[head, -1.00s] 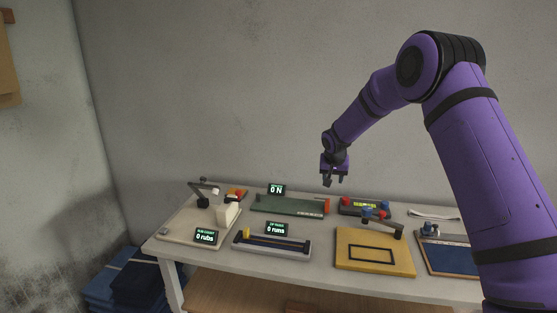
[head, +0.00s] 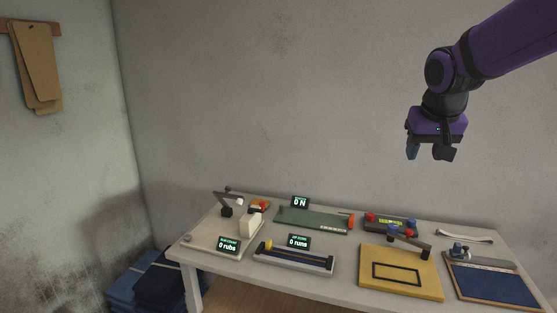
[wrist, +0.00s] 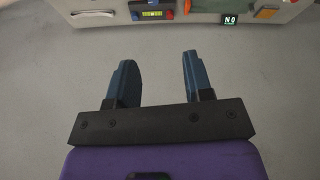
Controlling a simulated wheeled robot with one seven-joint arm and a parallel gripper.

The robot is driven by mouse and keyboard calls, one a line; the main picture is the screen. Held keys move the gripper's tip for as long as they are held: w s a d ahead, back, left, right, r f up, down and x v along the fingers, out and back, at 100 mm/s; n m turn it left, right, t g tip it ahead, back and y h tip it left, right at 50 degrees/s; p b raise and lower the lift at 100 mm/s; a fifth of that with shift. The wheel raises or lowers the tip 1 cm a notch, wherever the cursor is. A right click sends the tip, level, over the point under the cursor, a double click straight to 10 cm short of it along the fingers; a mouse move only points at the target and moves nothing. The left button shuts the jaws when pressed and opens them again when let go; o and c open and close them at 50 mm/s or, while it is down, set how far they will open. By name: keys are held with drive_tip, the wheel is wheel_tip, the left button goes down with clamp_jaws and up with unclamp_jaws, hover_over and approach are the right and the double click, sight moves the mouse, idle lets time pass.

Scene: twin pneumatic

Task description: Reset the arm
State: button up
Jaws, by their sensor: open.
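My gripper (head: 431,153) hangs at the upper right of the head view, above and apart from the table. It points downward, with the purple arm coming in from the top right corner. In the wrist view my gripper (wrist: 157,82) shows two dark blue fingers spread apart with nothing between them. Bare grey surface lies beyond the fingers there.
The white table (head: 345,284) holds a yellow board (head: 372,288), a blue board (head: 497,283), a green board (head: 312,218), a dark slotted rail (head: 294,259) and a red-knobbed device (head: 390,222). Blue stacked items (head: 135,281) stand at lower left. Brown boards (head: 36,65) hang on the wall.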

drive_tip(key=s+f+n+y, duration=0.1)
drive_tip(key=s, duration=2.4)
drive_tip(key=shift+f+n, duration=0.25)
drive_tip(key=shift+n, duration=0.05)
